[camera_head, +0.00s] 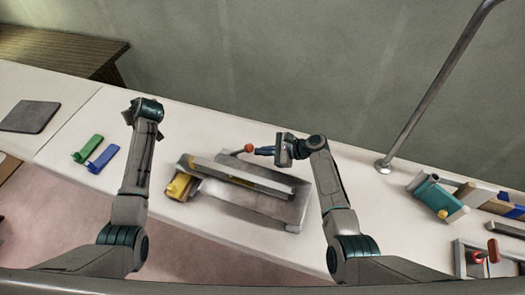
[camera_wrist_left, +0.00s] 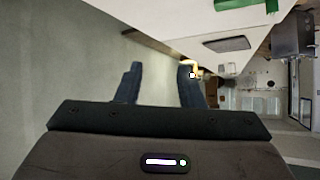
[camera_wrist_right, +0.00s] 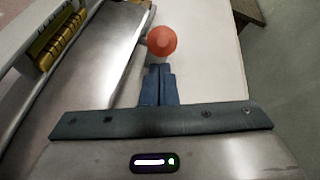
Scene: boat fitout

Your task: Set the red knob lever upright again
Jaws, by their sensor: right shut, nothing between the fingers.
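The red knob (camera_head: 249,148) is a round ball on a thin rod at the back edge of a grey metal machine (camera_head: 250,207). The rod looks tilted over to the left in the head view. In the right wrist view the knob (camera_wrist_right: 162,40) lies just beyond the fingertips, and its short visible rod points left to the metal plate. My right gripper (camera_head: 259,151) is shut and empty, its tips close beside the knob; I cannot tell whether they touch. My left gripper (camera_wrist_left: 158,80) is open and empty, away from the machine, with its fingers apart.
A yellow part (camera_head: 179,186) sits at the machine's left end. Green (camera_head: 88,149) and blue (camera_head: 103,158) pieces lie further left on the white bench. At right stand a metal post (camera_head: 384,165), a teal device (camera_head: 436,196) and a red handle (camera_head: 489,252).

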